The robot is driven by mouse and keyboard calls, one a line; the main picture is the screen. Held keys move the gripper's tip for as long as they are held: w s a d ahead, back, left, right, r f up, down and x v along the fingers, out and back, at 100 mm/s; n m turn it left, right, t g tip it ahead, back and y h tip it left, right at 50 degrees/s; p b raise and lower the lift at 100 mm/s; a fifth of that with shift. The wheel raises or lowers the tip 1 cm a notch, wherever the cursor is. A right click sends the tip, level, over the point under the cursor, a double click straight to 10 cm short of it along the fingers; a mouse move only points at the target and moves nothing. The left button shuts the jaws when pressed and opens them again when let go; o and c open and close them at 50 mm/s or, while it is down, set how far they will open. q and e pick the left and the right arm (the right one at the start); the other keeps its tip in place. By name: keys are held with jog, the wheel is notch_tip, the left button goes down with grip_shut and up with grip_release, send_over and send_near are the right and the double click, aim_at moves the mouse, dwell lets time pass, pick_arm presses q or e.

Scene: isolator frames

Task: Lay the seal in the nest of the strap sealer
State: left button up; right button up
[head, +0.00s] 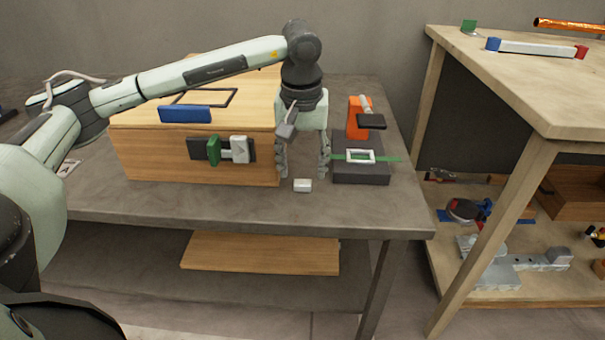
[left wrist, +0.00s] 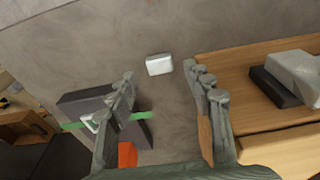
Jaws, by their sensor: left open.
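The seal looks to be the small white block (head: 303,185) lying on the grey table; it also shows in the left wrist view (left wrist: 159,64). The strap sealer (head: 360,174) is a dark base just to the right of it, with an orange post and a black-ended lever at its back. A white rectangular frame, seemingly the nest (head: 360,156), sits on its top over a green strap (head: 393,159). My left gripper (head: 303,172) points down, open and empty, its fingers on either side above the seal. In the left wrist view the sealer is partly hidden behind a finger. My right gripper is out of view.
A wooden box (head: 200,158) with a green and grey latch stands close to the left of my gripper. A blue handle (head: 186,114) is on its upper edge. The table (head: 240,207) is bare in front. A wooden bench (head: 540,90) stands at the right.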

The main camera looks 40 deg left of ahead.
pick_arm(q)
notch_tip(320, 180, up, 9)
jog(key=s, duration=0.1)
jog(key=shift+d, duration=0.3)
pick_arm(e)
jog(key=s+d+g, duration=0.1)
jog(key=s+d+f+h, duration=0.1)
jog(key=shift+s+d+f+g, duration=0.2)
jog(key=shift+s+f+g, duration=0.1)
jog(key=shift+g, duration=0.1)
